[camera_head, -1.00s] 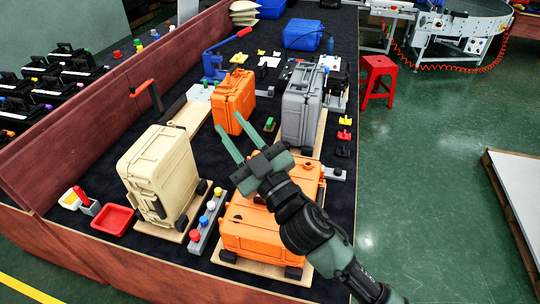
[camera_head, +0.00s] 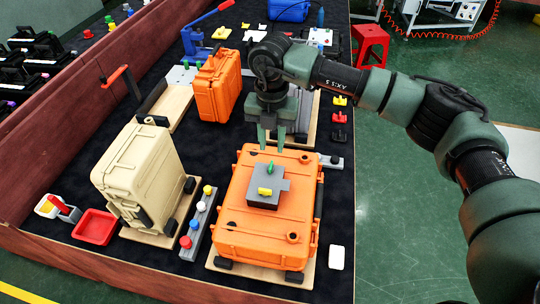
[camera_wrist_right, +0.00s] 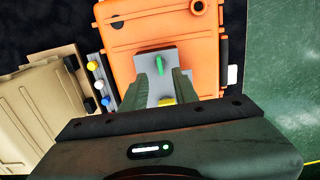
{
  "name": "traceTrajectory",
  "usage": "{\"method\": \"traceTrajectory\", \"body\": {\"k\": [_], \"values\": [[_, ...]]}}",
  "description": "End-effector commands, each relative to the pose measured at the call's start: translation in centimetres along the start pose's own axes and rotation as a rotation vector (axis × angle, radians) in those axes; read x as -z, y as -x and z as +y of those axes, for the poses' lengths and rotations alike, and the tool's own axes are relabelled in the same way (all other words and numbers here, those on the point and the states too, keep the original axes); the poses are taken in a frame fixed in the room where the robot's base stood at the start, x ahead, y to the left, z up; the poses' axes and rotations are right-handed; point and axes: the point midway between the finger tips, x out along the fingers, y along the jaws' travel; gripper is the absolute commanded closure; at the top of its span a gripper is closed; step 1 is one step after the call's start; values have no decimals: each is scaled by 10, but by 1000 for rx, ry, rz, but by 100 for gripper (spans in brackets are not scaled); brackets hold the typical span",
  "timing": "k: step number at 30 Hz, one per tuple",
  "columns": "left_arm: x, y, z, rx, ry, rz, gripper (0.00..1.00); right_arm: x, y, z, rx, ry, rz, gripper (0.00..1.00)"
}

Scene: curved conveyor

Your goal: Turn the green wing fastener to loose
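The green wing fastener (camera_head: 270,168) stands on a grey block (camera_head: 256,201) on top of the lying orange case (camera_head: 240,236). A yellow fastener (camera_head: 265,191) sits beside it on the same block. My right gripper (camera_head: 271,147) points down just above and behind the green fastener, its two fingers apart and empty. In the right wrist view the green fastener (camera_wrist_right: 159,64) shows between and beyond the fingers, its long side running roughly up the picture. The yellow fastener (camera_wrist_right: 167,101) is partly hidden by the gripper body. Contact with the green fastener is not visible. My left gripper is out of view.
A beige case (camera_head: 150,178) stands left of the orange case, with a strip of coloured knobs (camera_head: 196,225) between them. An upright orange case (camera_head: 218,88) stands behind. A red tray (camera_head: 94,227) lies at front left.

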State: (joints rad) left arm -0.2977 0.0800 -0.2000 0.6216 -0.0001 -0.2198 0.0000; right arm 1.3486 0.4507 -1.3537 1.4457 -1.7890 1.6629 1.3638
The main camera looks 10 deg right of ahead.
Motion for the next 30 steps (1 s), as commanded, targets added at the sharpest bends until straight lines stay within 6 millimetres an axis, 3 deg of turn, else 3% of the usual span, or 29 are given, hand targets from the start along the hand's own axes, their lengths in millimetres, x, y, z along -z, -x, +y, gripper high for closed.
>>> {"method": "traceTrajectory", "body": {"k": [15, 25, 28, 30], "values": [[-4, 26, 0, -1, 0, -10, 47, 2, -69, 1, -1, 3, 5, 71], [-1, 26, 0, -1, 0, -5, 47, 2, -75, 1, -2, 4, 4, 71], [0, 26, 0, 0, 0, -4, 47, 2, -75, 1, -2, 4, 4, 96], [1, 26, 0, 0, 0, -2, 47, 2, -75, 1, -2, 4, 4, 100]]}}
